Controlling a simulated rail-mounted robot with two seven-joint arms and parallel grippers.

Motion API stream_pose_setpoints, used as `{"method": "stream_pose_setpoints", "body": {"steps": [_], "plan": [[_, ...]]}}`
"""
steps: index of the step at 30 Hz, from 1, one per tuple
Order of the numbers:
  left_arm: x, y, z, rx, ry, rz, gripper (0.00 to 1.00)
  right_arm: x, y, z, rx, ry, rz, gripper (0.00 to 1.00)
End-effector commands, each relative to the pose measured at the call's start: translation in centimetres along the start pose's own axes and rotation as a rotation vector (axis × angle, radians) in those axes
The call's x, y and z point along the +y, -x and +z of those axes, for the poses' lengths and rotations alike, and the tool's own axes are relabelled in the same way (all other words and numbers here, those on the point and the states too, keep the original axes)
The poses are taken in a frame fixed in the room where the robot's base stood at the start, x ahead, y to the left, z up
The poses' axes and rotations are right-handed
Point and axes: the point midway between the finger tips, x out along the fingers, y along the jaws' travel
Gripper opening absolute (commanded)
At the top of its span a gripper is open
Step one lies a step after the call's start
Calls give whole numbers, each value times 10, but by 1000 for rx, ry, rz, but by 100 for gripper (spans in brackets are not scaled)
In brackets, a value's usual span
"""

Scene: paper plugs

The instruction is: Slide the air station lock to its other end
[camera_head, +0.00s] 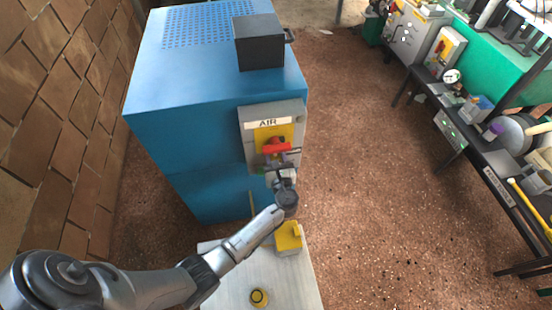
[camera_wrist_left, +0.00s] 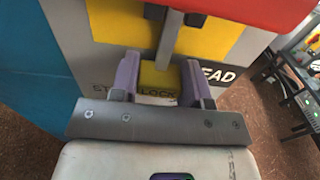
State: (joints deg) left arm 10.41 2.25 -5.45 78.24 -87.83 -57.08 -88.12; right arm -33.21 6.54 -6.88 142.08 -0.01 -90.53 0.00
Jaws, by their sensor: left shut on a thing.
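The air station is a grey panel (camera_head: 249,128) labelled AIR, with a yellow plate (camera_head: 263,137) and a red handle (camera_head: 277,148), on the front of a blue cabinet (camera_head: 185,120). In the left wrist view the red handle (camera_wrist_left: 262,12) is at the top, and a grey bar (camera_wrist_left: 168,42) comes down from above. My left gripper (camera_head: 281,166) is at the panel's lower part, below the red handle. In the left wrist view its two fingers (camera_wrist_left: 163,80) are on either side of the yellow lock piece (camera_wrist_left: 160,78), by the word LOCK. My right gripper is not in view.
A dark box (camera_head: 259,45) sits on the cabinet top. A light table (camera_head: 245,280) with a yellow block (camera_head: 288,237) and a round yellow-and-black piece (camera_head: 259,297) stands below my left arm. A cluttered bench (camera_head: 483,160) is at right. The brown floor between is clear.

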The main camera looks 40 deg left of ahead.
Motion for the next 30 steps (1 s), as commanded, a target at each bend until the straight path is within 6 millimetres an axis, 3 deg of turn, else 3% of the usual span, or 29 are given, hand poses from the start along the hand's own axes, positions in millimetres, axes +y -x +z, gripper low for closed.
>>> {"method": "stream_pose_setpoints", "body": {"steps": [9, 18, 25, 26, 30], "plan": [[0, 0, 0, 0, 0, 0, 0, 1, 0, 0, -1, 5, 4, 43], [0, 0, -28, 1, -1, 0, 0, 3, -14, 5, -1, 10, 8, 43], [0, 1, -29, 6, -1, 0, 0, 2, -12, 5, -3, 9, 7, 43], [0, 1, -29, 6, -1, 0, 44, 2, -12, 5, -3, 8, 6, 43], [0, 1, -29, 4, -1, 0, 58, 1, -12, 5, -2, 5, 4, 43]]}}
